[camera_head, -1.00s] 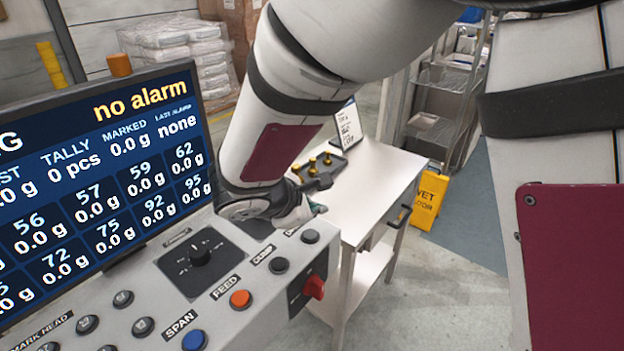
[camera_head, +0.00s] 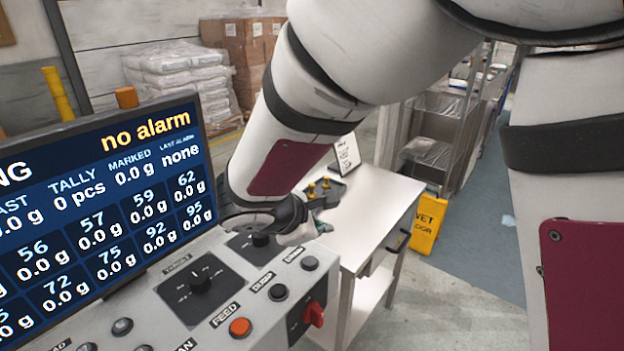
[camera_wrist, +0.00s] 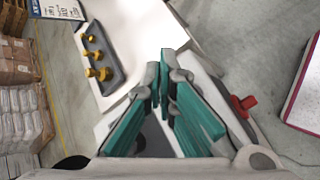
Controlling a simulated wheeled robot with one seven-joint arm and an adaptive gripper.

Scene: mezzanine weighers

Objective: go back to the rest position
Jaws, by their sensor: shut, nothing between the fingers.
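My gripper (camera_wrist: 165,75) is shut and empty in the wrist view, its teal-padded fingers meeting at the tips. In the head view my gripper (camera_head: 312,230) shows only in part at the end of my arm, above the right end of the grey control panel (camera_head: 165,308). A white side table (camera_head: 375,205) stands beyond it, and the table also shows in the wrist view (camera_wrist: 135,30). My arm hides part of the panel and the table's left side.
A screen reading "no alarm" (camera_head: 100,190) stands behind the panel. A red switch (camera_head: 313,314) sticks out at the panel's right end.

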